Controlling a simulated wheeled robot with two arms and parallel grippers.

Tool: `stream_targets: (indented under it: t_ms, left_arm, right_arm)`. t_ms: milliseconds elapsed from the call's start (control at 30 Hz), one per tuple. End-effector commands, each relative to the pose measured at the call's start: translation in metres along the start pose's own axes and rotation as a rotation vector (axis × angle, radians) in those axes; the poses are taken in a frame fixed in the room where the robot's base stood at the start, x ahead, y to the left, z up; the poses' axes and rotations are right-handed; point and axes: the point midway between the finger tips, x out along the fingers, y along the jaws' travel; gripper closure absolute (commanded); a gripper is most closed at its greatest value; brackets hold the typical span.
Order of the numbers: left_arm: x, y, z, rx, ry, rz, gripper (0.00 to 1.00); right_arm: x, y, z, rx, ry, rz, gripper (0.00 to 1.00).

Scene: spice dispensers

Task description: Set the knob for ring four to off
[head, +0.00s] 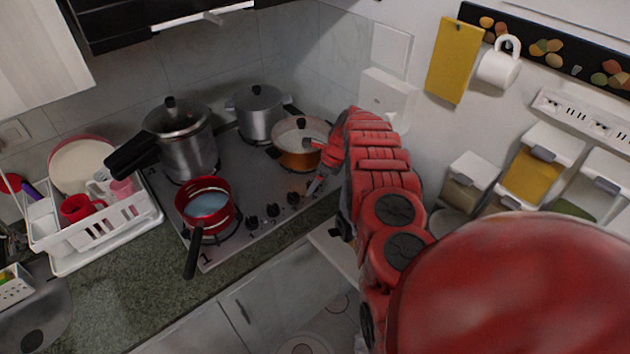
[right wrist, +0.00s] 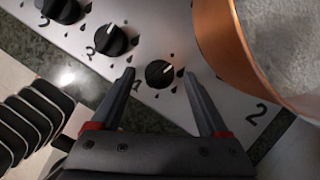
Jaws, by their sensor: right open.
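A black round knob (right wrist: 160,74) sits on the steel stovetop panel, with a white mark on its upper right side and drop-shaped marks around it. A label beside its lower left is partly hidden by a finger and hard to read. My right gripper (right wrist: 152,63) is open, with one finger on each side of this knob; I cannot tell whether they touch it. In the head view the gripper (head: 318,184) is small at the front right of the stove. Two other knobs (right wrist: 110,40) (right wrist: 62,8) show to the left. My left gripper is not in view.
An orange pot (head: 297,158) stands close behind the gripper, and its rim (right wrist: 212,45) shows at the right wrist view's upper right. A red saucepan (head: 207,208) stands front left, its handle over the counter edge. A pressure cooker (head: 187,150) and a steel pot (head: 258,117) stand behind.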

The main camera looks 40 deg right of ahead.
Motion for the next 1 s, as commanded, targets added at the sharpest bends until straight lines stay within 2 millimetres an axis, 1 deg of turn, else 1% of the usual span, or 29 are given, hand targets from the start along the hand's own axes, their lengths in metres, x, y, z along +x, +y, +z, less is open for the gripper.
stream_targets:
  t_ms: [333,467,500,567,600,667,700,767,900,967,1000]
  left_arm:
    - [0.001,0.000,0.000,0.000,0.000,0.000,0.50]
    - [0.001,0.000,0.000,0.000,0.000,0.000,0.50]
    - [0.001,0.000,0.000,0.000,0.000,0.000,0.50]
    - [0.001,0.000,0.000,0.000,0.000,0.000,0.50]
    - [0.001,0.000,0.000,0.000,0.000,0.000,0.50]
    - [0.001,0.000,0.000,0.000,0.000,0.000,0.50]
    - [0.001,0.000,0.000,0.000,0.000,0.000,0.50]
    - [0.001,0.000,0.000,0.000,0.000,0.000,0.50]
    - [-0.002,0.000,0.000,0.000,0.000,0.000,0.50]
    - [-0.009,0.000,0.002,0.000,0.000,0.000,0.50]
    - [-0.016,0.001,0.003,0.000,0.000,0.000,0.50]
  right_arm:
    - [0.002,0.000,0.001,-0.001,-0.001,0.000,0.22]
    - [0.002,0.000,0.000,-0.001,-0.001,0.000,0.45]
    - [0.002,0.000,0.000,-0.001,-0.001,0.000,0.53]
    - [0.002,0.000,0.000,-0.001,-0.001,0.000,0.64]
    - [0.002,0.000,0.000,-0.001,-0.001,0.000,0.71]
    - [0.002,0.000,0.000,-0.001,-0.001,0.000,0.81]
    - [0.002,0.000,0.000,-0.001,-0.001,0.000,0.89]
    - [0.002,0.000,0.000,-0.001,-0.001,0.000,0.99]
    - [0.003,0.000,0.000,-0.003,-0.001,0.001,1.00]
    - [0.006,-0.001,-0.001,-0.012,-0.001,0.003,1.00]
    - [0.008,-0.001,-0.001,-0.021,-0.001,0.006,1.00]
